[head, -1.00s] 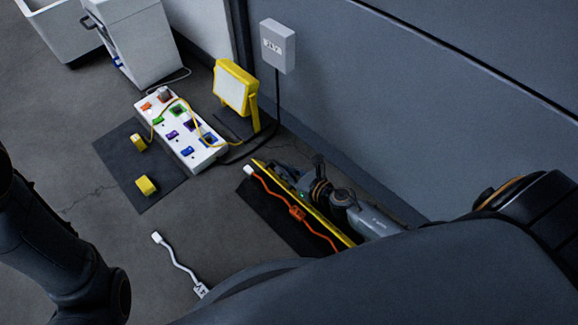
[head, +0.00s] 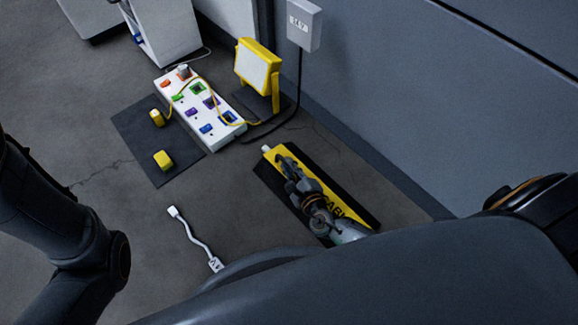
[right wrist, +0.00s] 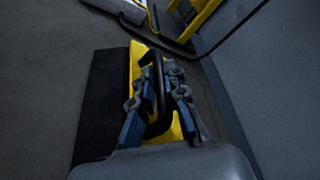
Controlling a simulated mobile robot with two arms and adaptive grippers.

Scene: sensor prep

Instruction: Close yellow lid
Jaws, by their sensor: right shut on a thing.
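The yellow lid (head: 281,153) lies flat, or nearly so, along the black base (head: 268,177) on the floor, with black lettering partly showing. In the right wrist view the lid (right wrist: 136,64) carries a dark handle (right wrist: 162,122), with the black base (right wrist: 98,105) to its left. My right gripper (head: 288,172) is over the lid; in the right wrist view its fingers (right wrist: 156,92) are shut on the handle. A small white cord end (head: 265,149) shows at the lid's far end. The orange cord is hidden. My left gripper is out of view.
A white socket strip (head: 212,138) with coloured plugs stands beside a dark mat (head: 150,130) bearing yellow blocks. A yellow floodlight (head: 258,68) stands behind. A white cable (head: 193,238) lies on the floor. A wall runs along the right.

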